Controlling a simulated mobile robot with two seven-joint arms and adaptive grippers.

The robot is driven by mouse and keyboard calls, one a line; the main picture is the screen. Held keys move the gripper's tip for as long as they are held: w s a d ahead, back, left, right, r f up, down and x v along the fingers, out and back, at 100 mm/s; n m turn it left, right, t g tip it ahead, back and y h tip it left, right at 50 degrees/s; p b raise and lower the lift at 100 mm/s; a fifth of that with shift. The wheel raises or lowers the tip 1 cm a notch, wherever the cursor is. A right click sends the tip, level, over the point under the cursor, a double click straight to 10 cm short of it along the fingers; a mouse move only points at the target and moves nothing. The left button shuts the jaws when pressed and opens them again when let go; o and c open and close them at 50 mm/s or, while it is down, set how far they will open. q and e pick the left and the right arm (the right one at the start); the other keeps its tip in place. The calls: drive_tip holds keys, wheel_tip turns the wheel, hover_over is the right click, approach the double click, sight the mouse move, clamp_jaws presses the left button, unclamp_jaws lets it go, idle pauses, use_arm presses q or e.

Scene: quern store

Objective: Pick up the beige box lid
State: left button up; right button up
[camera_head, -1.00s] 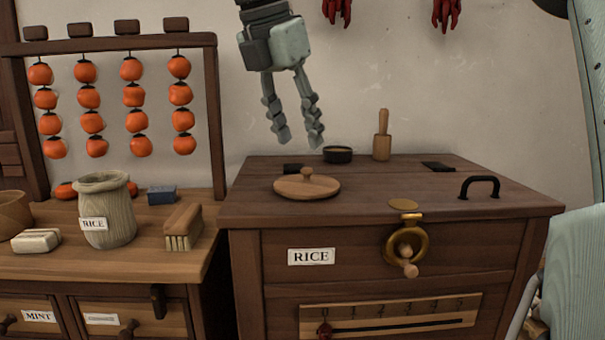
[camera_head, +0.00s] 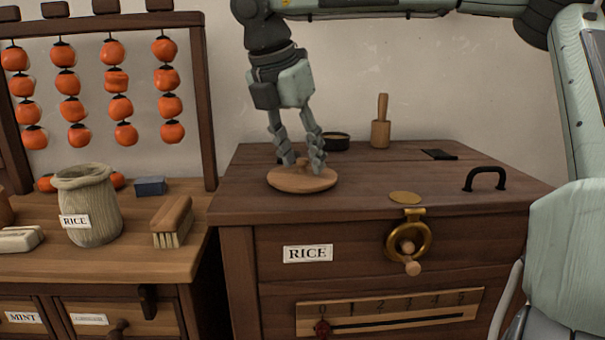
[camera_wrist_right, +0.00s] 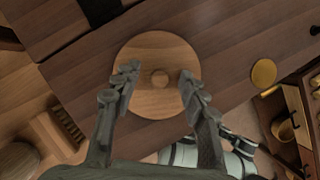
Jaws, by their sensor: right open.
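The beige lid (camera_head: 301,180) is a round wooden disc with a small knob. It lies flat on the left part of the dark wooden chest top (camera_head: 370,190). My right gripper (camera_head: 303,164) points down over the lid, its fingertips close to the knob in the head view. In the right wrist view the lid (camera_wrist_right: 155,103) is centred, and its knob (camera_wrist_right: 159,78) sits between the two spread fingers, with a gap on each side. The right gripper is open and empty. My left gripper does not show.
A dark bowl (camera_head: 335,142) and a wooden pestle (camera_head: 381,125) stand behind the lid. A black handle (camera_head: 485,178) rises at the chest's right. A brass ring (camera_head: 409,240) hangs on its front. A side counter at left holds a RICE jar (camera_head: 88,208) and a brush (camera_head: 172,222).

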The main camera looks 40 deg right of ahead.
drive_tip(key=shift+f, duration=0.1)
drive_tip(key=shift+c, duration=0.4)
clamp_jaws()
